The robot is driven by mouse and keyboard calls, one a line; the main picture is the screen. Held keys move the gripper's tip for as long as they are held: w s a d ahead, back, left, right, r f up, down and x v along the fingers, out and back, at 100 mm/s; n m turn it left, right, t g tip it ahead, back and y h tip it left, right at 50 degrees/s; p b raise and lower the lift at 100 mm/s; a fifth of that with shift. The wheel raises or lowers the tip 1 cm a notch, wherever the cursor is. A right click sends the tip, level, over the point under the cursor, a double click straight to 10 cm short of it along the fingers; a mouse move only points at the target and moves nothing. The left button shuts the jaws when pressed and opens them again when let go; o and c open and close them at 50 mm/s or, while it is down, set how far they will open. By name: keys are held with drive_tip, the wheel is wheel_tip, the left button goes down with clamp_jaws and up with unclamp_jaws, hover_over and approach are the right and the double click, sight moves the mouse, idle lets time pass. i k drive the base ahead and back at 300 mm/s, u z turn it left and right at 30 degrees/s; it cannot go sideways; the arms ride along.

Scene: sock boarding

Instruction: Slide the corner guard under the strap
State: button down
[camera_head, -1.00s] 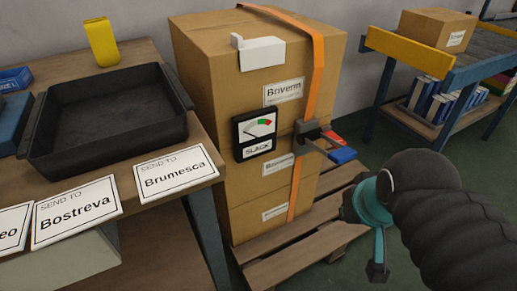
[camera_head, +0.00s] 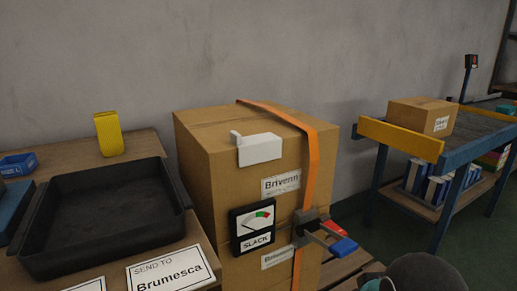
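The white corner guard (camera_head: 260,149) sits on the top front edge of the tall cardboard box stack (camera_head: 215,165), with a small raised tab at its left end. The orange strap (camera_head: 312,165) runs over the top and down the front, to the right of the guard. A gap shows between guard and strap. A ratchet buckle (camera_head: 318,228) with a red and a blue handle sits on the strap. A gauge (camera_head: 254,221) left of it reads SLACK. Only a dark, teal-edged part of my arm shows at the bottom right; my gripper's fingers are out of view.
A table at left holds an empty black tray (camera_head: 100,262), a yellow object (camera_head: 108,134), a blue bin (camera_head: 17,164) and a "Brumesca" sign (camera_head: 168,275). A blue-framed conveyor (camera_head: 440,165) with a carton (camera_head: 420,115) stands at right. Floor shows between stack and conveyor.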

sight(261, 148)
drive_tip(key=u, duration=1.9)
drive_tip(key=k, duration=0.7)
drive_tip(key=u, duration=0.15)
drive_tip(key=i, duration=0.25)
drive_tip(key=z, duration=0.05)
